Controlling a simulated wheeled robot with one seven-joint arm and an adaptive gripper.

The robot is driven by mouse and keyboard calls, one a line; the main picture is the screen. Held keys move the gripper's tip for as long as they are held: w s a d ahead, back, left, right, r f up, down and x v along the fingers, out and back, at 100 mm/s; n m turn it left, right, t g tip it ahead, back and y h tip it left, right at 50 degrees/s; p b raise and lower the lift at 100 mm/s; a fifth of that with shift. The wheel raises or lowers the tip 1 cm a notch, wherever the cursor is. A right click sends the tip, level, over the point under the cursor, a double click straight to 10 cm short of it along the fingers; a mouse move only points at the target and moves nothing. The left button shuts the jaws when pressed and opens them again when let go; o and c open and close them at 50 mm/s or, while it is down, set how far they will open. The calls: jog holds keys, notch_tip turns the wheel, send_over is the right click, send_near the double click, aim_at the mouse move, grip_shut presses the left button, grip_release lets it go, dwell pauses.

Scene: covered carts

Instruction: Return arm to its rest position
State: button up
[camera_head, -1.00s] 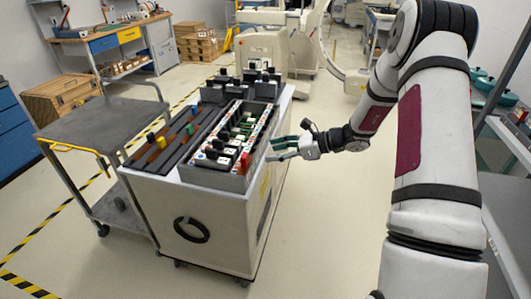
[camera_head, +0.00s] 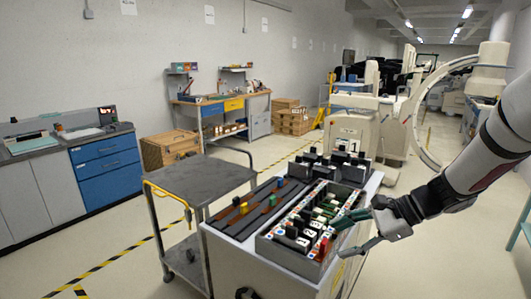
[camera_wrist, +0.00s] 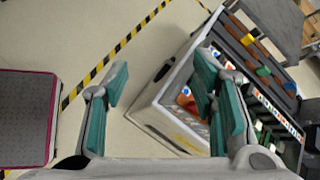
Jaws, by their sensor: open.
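My gripper (camera_head: 348,236) is in the head view at the right front corner of the white cart (camera_head: 235,262), close to the tray on its top. Its fingers are apart, with nothing between them. In the wrist view my gripper (camera_wrist: 165,82) shows its teal finger pads spread wide, the right ones in front of the cart. My arm comes in from the right edge of the head view, bent down to the gripper. Whether any finger touches the tray cannot be told.
The cart's grey tray (camera_head: 290,262) holds several small coloured and black items. A grey trolley (camera_head: 205,177) stands left of it. Blue drawers (camera_head: 107,165) and a workbench (camera_head: 215,108) line the wall. Floor between drawers and trolley is free.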

jog(key=s+a+r+n+g+h, duration=0.1)
jog(key=s+a+r+n+h, duration=0.1)
jog(key=s+r+n, duration=0.3)
jog(key=s+a+r+n+h, duration=0.2)
jog(key=s+n, duration=0.1)
jog(key=s, duration=0.5)
jog(key=s+d+r+n+t+h, duration=0.1)
jog(key=s+d+n+h, duration=0.1)
jog(key=s+n, duration=0.2)
jog(key=s+d+r+n+t+h, duration=0.1)
jog(key=s+d+r+n+h, duration=0.1)
jog(key=s, duration=0.7)
jog(key=shift+r+n+h, duration=0.3)
jog(key=shift+n+h, duration=0.5)
jog(key=shift+n, duration=0.5)
jog(key=shift+d, duration=0.1)
